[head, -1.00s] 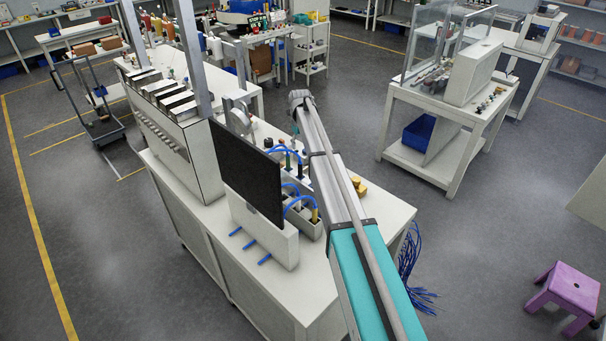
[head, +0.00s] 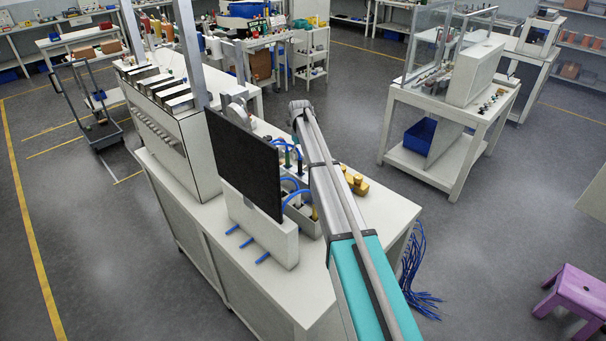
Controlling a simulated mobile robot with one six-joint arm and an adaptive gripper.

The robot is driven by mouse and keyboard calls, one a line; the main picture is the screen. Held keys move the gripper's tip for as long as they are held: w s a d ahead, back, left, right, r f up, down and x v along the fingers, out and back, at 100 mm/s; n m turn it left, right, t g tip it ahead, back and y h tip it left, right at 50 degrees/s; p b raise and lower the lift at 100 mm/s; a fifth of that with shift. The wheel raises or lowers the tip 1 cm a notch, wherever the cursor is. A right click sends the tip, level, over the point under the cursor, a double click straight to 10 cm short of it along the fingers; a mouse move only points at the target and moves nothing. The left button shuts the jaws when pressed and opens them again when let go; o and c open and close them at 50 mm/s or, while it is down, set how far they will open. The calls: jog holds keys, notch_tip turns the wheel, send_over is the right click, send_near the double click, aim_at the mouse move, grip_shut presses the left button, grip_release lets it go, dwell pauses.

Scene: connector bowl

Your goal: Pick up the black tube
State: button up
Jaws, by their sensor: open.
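I cannot make out the black tube for certain. Small dark and green upright pieces (head: 287,157) stand on the white workbench (head: 310,318) behind the black monitor, partly covered by my arm and too small to tell apart. My arm, with its teal and grey links, reaches from the bottom edge up over the bench. My gripper does not show; it is hidden at or beyond the far end of the arm.
A black monitor (head: 243,160) with a white box (head: 262,232) and blue tubes (head: 293,190) occupies the bench's middle. Yellow parts (head: 355,184) sit right of my arm. Blue cables (head: 416,265) hang off the bench's right side. A purple stool (head: 572,300) stands on open floor at right.

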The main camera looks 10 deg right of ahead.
aim_at(300, 158)
jog(key=shift+f, duration=0.5)
jog(key=shift+b, duration=0.3)
jog(key=f+b, duration=0.3)
jog(key=shift+w+f, duration=0.2)
jog(key=shift+w, duration=0.1)
jog(key=shift+f+b, duration=0.9)
jog(key=shift+b, duration=0.15)
jog(key=shift+c, duration=0.2)
grip_shut()
jog(key=shift+r, duration=0.25)
notch_tip(300, 158, up, 10)
jog(key=p, duration=1)
jog(key=shift+f, duration=0.2)
